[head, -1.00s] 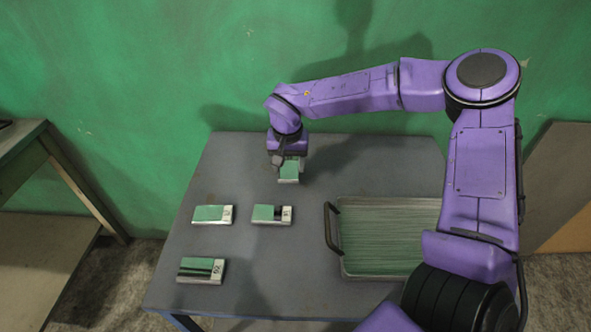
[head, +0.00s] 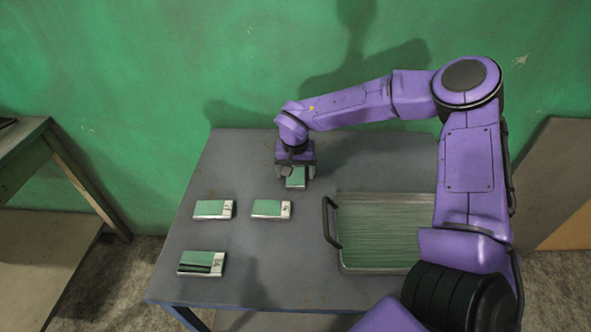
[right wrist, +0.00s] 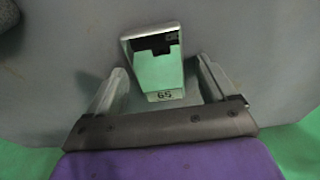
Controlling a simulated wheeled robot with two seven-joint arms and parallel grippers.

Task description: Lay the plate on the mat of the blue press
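Several small flat plates with shiny, green-reflecting tops and pale numbered ends lie on the grey table (head: 215,285): one at the left (head: 213,209), one in the middle (head: 271,208), one at the front left (head: 202,262). Another plate (head: 295,179) lies under my right gripper (head: 296,168) near the back. In the right wrist view this plate (right wrist: 160,72) reads about 65 and sits between the two fingers, with gaps on both sides. The right gripper is open. My left gripper is not in view. I cannot make out a blue press or its mat.
A shiny metal tray with dark handles (head: 341,262) stands on the right of the table, partly behind my right arm. A wooden bench (head: 45,235) is at the far left. A green wall (head: 200,60) is close behind the table. A grey panel (head: 560,180) leans at the right.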

